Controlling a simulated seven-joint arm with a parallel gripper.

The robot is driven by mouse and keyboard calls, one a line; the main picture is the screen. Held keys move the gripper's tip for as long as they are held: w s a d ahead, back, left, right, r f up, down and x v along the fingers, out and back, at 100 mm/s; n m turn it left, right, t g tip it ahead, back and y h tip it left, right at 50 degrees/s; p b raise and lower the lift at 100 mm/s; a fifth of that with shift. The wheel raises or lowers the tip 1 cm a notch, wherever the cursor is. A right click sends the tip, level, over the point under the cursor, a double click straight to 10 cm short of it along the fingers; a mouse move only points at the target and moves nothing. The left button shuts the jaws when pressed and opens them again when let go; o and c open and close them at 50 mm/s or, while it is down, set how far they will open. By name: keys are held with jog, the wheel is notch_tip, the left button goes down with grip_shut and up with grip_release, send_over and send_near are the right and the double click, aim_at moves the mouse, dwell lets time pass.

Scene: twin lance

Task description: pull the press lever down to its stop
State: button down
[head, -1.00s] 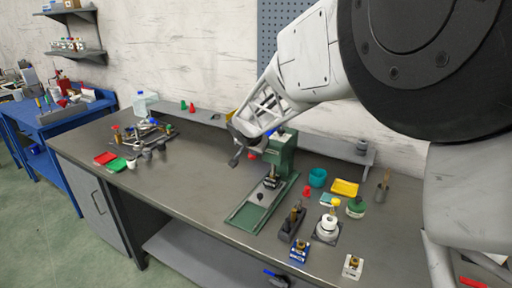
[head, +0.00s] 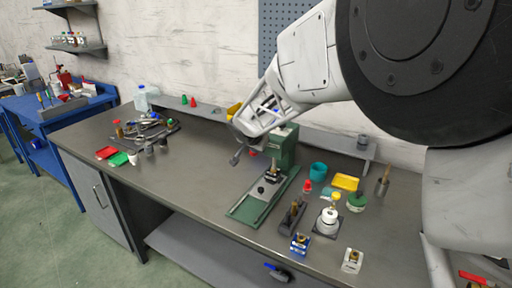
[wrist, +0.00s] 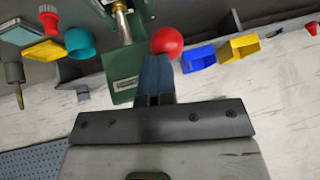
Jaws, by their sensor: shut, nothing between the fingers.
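The green press (head: 285,152) stands on the bench with its flat green base (head: 248,211) toward the front. In the wrist view my gripper's dark fingers (wrist: 155,66) are shut and empty, with the red knob (wrist: 167,41) close by the fingertips. I cannot tell whether they touch. The press body (wrist: 121,75) is beside them. The lever's rod is mostly hidden.
A teal cup (head: 318,170), a yellow bin (head: 346,182) and several small fixtures stand right of the press. A low grey shelf (head: 205,110) runs along the wall behind. The bench left of the press is clear up to a tray of tools (head: 150,131).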

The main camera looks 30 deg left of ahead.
jog(key=shift+s+d+f, duration=0.1)
jog(key=shift+s+f, duration=0.15)
jog(key=shift+f, duration=0.9)
jog(key=shift+s+d+f, duration=0.1)
jog(key=shift+s+f, duration=0.1)
jog(key=shift+f, duration=0.9)
jog(key=s+d+r, duration=0.1)
jog(key=s+r, duration=0.1)
jog(key=r, duration=0.5)
jog(key=s+d+r, duration=0.2)
jog(key=s+r, duration=0.1)
jog(key=r, duration=0.5)
jog(key=shift+r, duration=0.25)
jog(key=w+r+g, duration=0.4)
jog(key=w+r, duration=0.1)
jog(key=w, duration=0.3)
jog(key=w+r+g, duration=0.3)
jog(key=w+r, duration=0.3)
jog(key=w, duration=0.2)
jog(key=shift+w+g, duration=0.15)
jog(key=shift+g, duration=0.25)
jog(key=shift+f, duration=0.15)
